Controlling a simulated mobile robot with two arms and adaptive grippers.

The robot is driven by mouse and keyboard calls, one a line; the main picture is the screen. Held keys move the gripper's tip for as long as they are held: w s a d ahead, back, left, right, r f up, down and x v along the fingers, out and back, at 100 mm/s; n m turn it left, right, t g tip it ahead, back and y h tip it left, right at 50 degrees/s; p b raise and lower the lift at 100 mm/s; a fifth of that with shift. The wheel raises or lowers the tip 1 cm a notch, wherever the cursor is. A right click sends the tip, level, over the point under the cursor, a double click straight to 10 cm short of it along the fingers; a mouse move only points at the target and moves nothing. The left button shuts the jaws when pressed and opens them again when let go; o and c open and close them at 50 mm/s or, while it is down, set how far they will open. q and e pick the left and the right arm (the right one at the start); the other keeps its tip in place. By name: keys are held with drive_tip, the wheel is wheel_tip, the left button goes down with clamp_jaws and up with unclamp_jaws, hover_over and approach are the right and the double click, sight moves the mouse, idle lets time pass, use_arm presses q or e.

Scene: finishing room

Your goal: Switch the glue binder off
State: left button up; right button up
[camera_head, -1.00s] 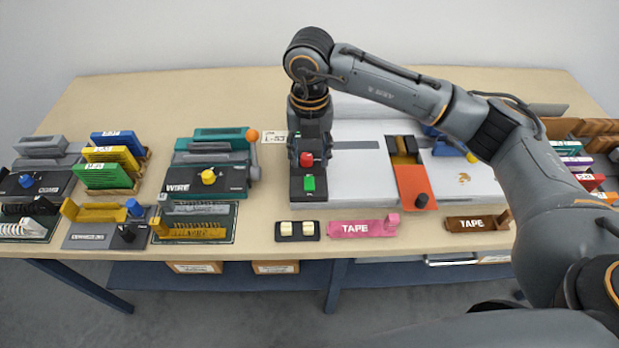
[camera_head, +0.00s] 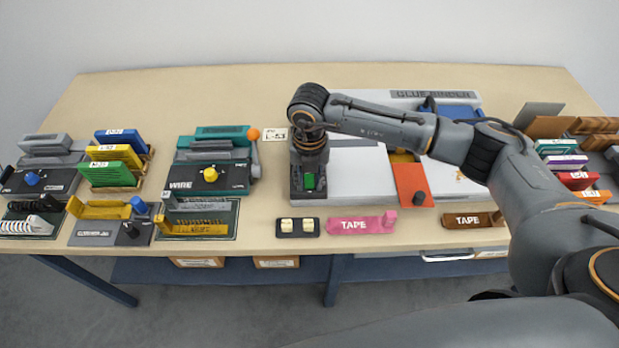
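The glue binder (camera_head: 362,172) is a large white machine at the middle right of the table, with its name on a grey label (camera_head: 430,94) at the back. Its dark control panel (camera_head: 308,195) is on the left side and carries a green button (camera_head: 309,181). My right gripper (camera_head: 308,165) points down over the panel, just behind the green button. It hides the part of the panel where the red button sits, so I cannot see whether it touches that button. Its fingers are too hidden to tell open from shut. My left gripper is out of view.
An orange plate with a dark knob (camera_head: 411,184) lies on the binder. Two tape dispensers, pink (camera_head: 360,224) and brown (camera_head: 472,220), and a two-switch block (camera_head: 298,227) line the front. A wire binder (camera_head: 208,178) with an orange-knobbed lever stands left.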

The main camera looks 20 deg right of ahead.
sight(309, 175)
clamp_jaws()
drive_tip(key=shift+w+g+b, duration=0.25)
drive_tip(key=shift+g+b, duration=0.15)
drive_tip(key=shift+g, duration=0.1)
drive_tip(key=shift+w+d+r+g+y+b, duration=0.1)
drive_tip(key=shift+g+y+b, duration=0.15)
drive_tip(key=shift+g, duration=0.2)
drive_tip(key=shift+w+d+r+g+y+b, duration=0.1)
drive_tip(key=shift+g+y+b, duration=0.1)
drive_tip(key=shift+g, duration=0.25)
drive_tip(key=o, duration=0.6)
unclamp_jaws()
drive_tip(key=shift+c, duration=0.2)
drive_tip(key=a+v, duration=0.1)
drive_tip(key=v, duration=1.1)
drive_tip(key=shift+d, duration=0.4)
